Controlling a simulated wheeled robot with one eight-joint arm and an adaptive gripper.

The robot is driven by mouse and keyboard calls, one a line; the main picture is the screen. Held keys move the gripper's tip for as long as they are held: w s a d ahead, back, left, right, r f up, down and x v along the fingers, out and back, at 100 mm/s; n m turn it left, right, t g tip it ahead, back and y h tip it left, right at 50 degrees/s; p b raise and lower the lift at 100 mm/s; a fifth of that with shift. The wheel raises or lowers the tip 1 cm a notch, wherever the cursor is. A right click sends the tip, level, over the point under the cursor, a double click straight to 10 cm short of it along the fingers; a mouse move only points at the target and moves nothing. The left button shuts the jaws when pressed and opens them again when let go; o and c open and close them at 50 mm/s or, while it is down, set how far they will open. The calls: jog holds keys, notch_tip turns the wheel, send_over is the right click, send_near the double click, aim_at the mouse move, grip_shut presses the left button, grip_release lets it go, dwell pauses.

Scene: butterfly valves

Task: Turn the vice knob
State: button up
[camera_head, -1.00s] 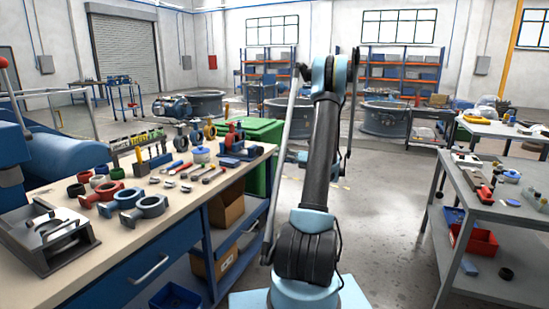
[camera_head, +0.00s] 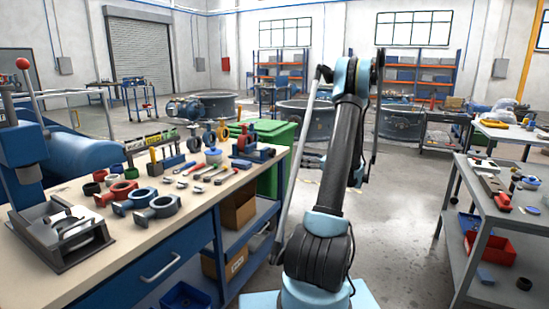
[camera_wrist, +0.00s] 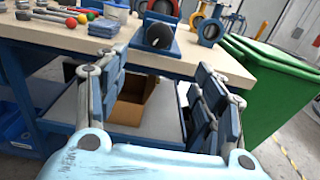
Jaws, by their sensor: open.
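A blue bench fixture with a grey round end, which looks like the vice (camera_wrist: 158,35), stands at the near edge of the workbench in the wrist view. It seems to be the blue piece (camera_head: 257,154) at the bench's far right corner in the head view. In the head view my gripper is hidden behind my arm.
A grey table (camera_head: 478,195) is at right. Open floor lies between. A cardboard box (camera_wrist: 132,100) sits under the bench.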

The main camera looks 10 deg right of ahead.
aim_at(275, 154)
jog(key=shift+n, duration=0.5)
jog(key=x, duration=1.6)
jog(key=shift+w+a, duration=0.2)
jog(key=shift+a, duration=0.2)
jog(key=c, duration=1.1)
